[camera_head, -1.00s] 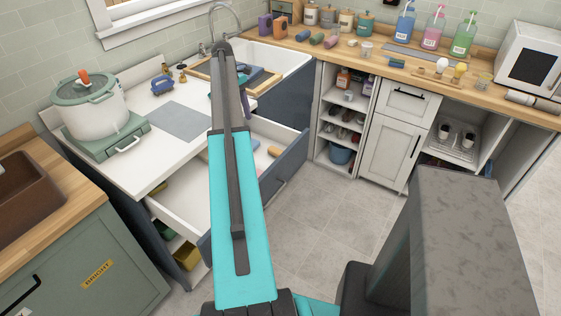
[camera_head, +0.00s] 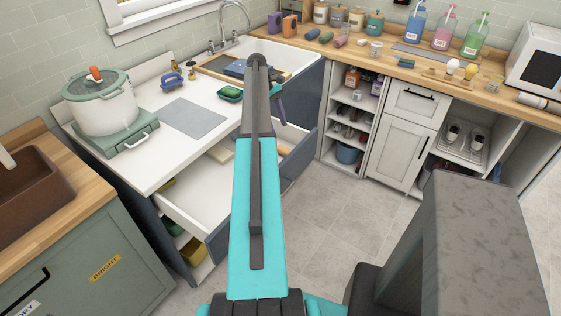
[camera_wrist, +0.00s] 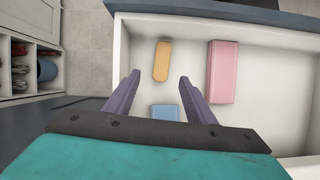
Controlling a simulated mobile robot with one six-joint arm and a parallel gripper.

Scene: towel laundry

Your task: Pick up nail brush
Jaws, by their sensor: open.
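In the wrist view, a tan, rounded oblong piece (camera_wrist: 162,61) lies flat in an open white drawer (camera_wrist: 265,95). It looks like the nail brush, but no bristles show, so I cannot be sure. A pink block (camera_wrist: 222,72) lies to its right, and a small blue block (camera_wrist: 165,112) lies nearer, between my fingers in the picture. My gripper (camera_wrist: 160,78) is open and empty, its two purple fingers reaching over the drawer. The tan piece is just beyond the fingertips in the picture.
A white pot (camera_head: 101,105) stands on the left counter. A green dish (camera_head: 230,93) and a blue handled item (camera_head: 172,80) are near the sink (camera_head: 296,62). An open shelf unit (camera_head: 328,135) is right of the drawers. The floor (camera_head: 335,215) in front is clear.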

